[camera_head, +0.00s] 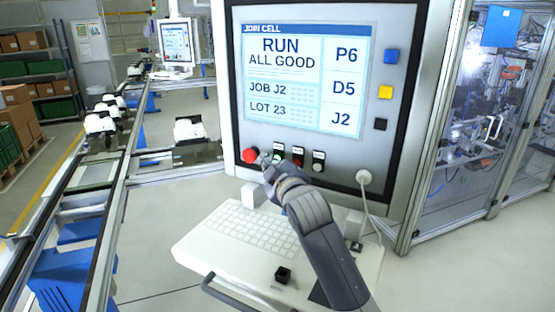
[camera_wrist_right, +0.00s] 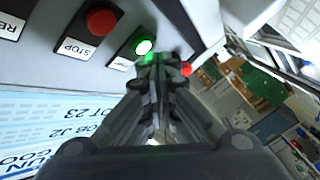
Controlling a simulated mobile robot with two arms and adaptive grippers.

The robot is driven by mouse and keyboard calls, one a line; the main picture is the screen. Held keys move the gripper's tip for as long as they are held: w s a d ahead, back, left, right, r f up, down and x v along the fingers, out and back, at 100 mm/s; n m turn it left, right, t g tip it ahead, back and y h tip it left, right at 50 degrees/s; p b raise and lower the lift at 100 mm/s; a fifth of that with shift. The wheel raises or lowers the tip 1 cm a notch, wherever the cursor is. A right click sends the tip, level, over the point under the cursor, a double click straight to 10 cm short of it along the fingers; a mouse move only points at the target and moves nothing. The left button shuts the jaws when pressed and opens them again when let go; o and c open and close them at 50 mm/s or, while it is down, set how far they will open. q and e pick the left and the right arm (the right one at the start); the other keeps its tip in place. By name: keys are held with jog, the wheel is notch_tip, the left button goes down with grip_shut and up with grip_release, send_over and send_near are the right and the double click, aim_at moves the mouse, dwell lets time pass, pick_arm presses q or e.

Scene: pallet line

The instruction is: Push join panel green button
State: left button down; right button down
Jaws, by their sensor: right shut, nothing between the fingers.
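The join panel (camera_head: 228,100) stands in front of me with a screen reading JOIN CELL, RUN, ALL GOOD. Its green button (camera_head: 279,148) is in the row below the screen, partly hidden by my right gripper (camera_head: 268,163). In the right wrist view the green button (camera_wrist_right: 143,47) shows a bright white middle and a green glow. My right gripper (camera_wrist_right: 165,62) is shut and empty, its fingertips close beside the button. I cannot tell whether they touch it. My left gripper is not in view.
A red mushroom button (camera_head: 250,155) is left of the fingertips. A red STOP button (camera_head: 298,151) and a pale button (camera_head: 319,156) are to the right. A keyboard shelf (camera_head: 200,245) juts out below. A conveyor (camera_head: 110,190) runs at left.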

jog(key=shift+a, duration=0.1)
jog(key=s+a, duration=0.1)
jog(key=s, duration=0.1)
jog(key=s+a, duration=0.1)
jog(key=s, duration=0.1)
jog(key=shift+s+a, duration=0.2)
dwell(0.3)
dwell(0.6)
